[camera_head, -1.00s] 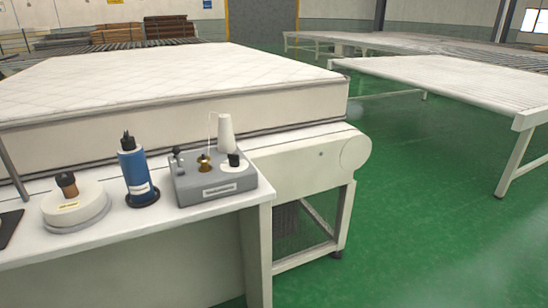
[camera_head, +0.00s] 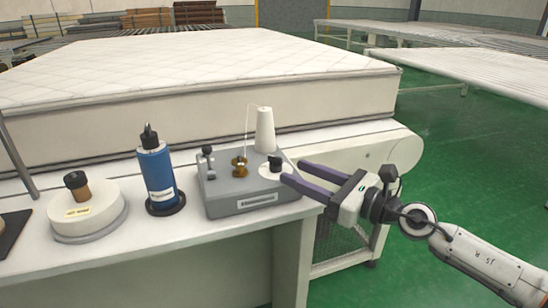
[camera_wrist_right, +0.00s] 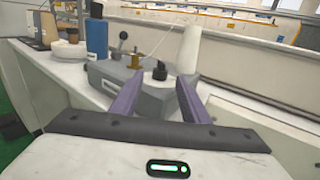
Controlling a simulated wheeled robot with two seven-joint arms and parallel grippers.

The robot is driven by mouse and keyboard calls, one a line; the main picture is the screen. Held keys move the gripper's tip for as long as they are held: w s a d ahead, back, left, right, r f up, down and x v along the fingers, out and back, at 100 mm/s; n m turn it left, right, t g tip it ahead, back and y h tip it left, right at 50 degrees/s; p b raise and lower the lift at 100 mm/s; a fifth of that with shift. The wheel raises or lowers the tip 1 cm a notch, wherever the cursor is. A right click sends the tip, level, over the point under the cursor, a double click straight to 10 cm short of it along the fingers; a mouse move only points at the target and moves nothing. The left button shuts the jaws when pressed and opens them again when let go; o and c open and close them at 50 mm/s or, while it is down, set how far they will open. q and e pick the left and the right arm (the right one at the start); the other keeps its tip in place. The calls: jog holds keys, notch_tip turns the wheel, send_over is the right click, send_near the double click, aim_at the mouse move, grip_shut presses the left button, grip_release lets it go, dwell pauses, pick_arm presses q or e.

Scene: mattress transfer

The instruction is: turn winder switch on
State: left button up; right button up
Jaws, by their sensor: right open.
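The winder (camera_head: 243,194) is a grey box on the white table, with a small lever (camera_head: 208,162), a brass spindle (camera_head: 240,167), a white thread cone (camera_head: 265,132) and a black knob switch (camera_head: 275,164) on a white round plate. My right gripper (camera_head: 292,173) is open, its two purple fingers reaching from the right to the winder's right end, close by the black knob. In the right wrist view the knob (camera_wrist_right: 160,71) shows ahead between the open fingers (camera_wrist_right: 157,98). Whether a finger touches it I cannot tell. My left gripper is not in view.
A blue bottle (camera_head: 157,176) and a round cream device (camera_head: 86,208) with a brown knob stand left of the winder. Green floor (camera_head: 455,125) is open to the right.

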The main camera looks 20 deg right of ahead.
aim_at(281, 166)
pick_arm(q)
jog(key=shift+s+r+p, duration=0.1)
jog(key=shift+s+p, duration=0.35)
jog(key=shift+p, duration=0.1)
pick_arm(e)
jog(key=x, duration=0.7)
jog(key=shift+w+a, duration=0.15)
jog(key=shift+w, duration=0.1)
